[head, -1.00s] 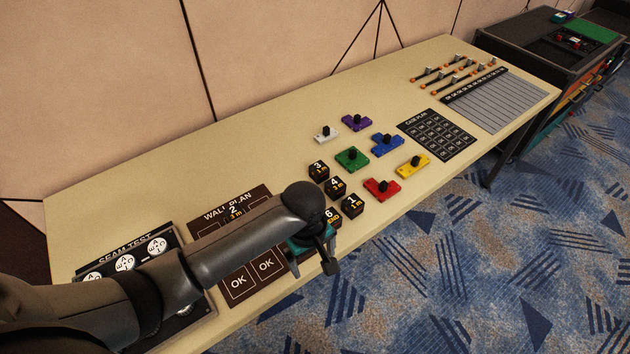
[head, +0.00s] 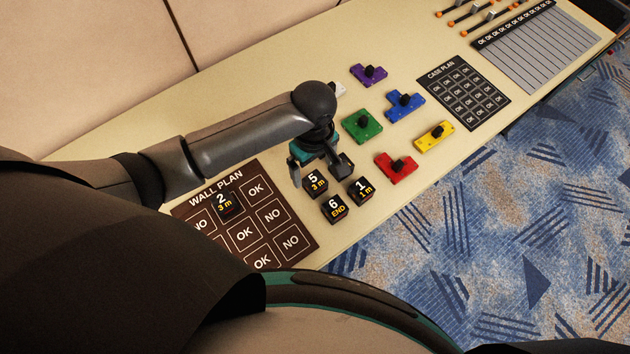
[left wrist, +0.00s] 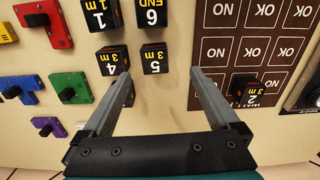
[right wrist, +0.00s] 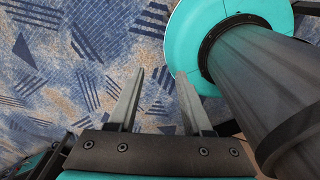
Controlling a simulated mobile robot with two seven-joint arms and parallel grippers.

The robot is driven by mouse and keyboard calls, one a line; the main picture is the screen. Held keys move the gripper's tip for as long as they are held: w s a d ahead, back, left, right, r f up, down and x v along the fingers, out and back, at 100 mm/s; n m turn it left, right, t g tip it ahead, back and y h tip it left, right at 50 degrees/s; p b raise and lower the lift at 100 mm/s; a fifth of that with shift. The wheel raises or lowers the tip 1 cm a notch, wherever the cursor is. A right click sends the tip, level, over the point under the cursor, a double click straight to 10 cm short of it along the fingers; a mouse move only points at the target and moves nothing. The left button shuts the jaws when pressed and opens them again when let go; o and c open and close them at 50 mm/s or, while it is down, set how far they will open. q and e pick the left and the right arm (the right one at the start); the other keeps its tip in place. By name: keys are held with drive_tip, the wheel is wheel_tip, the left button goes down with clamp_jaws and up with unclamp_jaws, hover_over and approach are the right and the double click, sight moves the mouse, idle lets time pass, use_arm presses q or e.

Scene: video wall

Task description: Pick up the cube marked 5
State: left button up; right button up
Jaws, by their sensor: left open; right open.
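The cube marked 5 (head: 315,183) is black with white and yellow print and sits on the table. It also shows in the left wrist view (left wrist: 154,61), ahead of and between the fingertips. In the left wrist view my left gripper (left wrist: 160,75) has one fingertip close to cube 4 (left wrist: 111,59); contact cannot be told. My right gripper (right wrist: 160,74) is open and empty over the carpet, away from the table.
Cube 6 (head: 334,209) and cube 1 (head: 361,191) stand close to cube 5. Cube 2 (head: 224,203) sits on the wall plan board (head: 279,253). Coloured knobbed pieces, such as the green one (head: 362,125) and red one (head: 396,167), lie to the right.

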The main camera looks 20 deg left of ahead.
sight(315, 181)
use_arm(q)
wheel_tip(315, 181, down, 3)
drive_tip(key=shift+f+b, duration=0.15)
drive_tip(key=shift+b, duration=0.2)
drive_tip(key=shift+w+f, duration=0.2)
drive_tip(key=shift+f, duration=0.55)
drive_tip(key=f, duration=0.1)
drive_tip(key=f+b, duration=0.1)
drive_tip(key=f, duration=0.1)
drive_tip(key=f+b, duration=0.1)
drive_tip(key=shift+w+f, duration=0.15)
drive_tip(key=shift+w, duration=0.25)
drive_tip(key=shift+f, duration=0.2)
use_arm(e)
drive_tip(key=f, duration=0.1)
drive_tip(key=w+f, duration=0.1)
drive_tip(key=f, duration=0.1)
drive_tip(key=shift+w+a+f, duration=0.2)
drive_tip(key=shift+w+a, duration=0.05)
drive_tip(key=shift+a, duration=0.1)
use_arm(q)
drive_tip(key=shift+c, duration=0.2)
drive_tip(key=c, duration=1.2)
drive_tip(key=shift+c, duration=1.3)
use_arm(e)
drive_tip(key=shift+s+d, duration=0.1)
drive_tip(key=shift+d, duration=0.1)
use_arm(q)
drive_tip(key=shift+r, duration=0.1)
